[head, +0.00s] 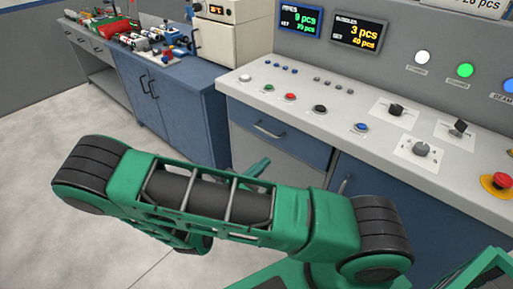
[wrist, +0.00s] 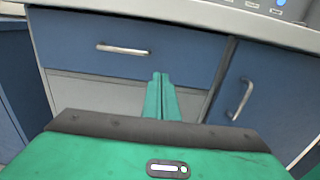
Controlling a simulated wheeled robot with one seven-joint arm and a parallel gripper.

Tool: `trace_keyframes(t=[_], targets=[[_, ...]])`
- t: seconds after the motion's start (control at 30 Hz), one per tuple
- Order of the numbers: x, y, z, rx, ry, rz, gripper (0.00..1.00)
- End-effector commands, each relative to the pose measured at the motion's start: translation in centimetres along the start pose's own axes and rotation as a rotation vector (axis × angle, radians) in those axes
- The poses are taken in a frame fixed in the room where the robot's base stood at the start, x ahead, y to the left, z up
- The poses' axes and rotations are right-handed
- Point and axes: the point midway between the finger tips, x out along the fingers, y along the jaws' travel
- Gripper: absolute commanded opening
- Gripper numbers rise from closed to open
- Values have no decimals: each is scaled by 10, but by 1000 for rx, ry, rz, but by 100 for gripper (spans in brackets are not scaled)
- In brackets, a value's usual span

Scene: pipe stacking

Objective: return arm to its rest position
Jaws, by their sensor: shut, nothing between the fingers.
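My green arm is folded across the lower part of the head view, in front of the control desk (head: 320,140). My gripper (wrist: 160,76) shows in the wrist view, its two green fingers together with nothing between them. It points at the blue and grey drawer front (wrist: 190,52) of the desk, and the gap to the drawer cannot be judged. In the head view a green finger part (head: 255,168) shows just behind the arm, and the rest of the gripper is mostly hidden.
The desk top carries buttons, black knobs and a red emergency stop (head: 497,184). Metal handles (head: 268,131) stick out from its front. A blue cabinet (head: 170,95) with coloured parts and a beige oven-like box (head: 228,35) stands further left. The floor (head: 60,115) at left is clear.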

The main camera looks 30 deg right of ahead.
Motion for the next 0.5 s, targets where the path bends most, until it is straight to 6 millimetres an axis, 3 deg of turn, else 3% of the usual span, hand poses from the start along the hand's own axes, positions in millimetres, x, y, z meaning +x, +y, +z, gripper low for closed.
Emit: trace_keyframes(t=[0.27, 0.5], targets=[[2, -4, 3, 23, 17, -27, 0], [29, -33, 21, 216, 149, -245, 0]])
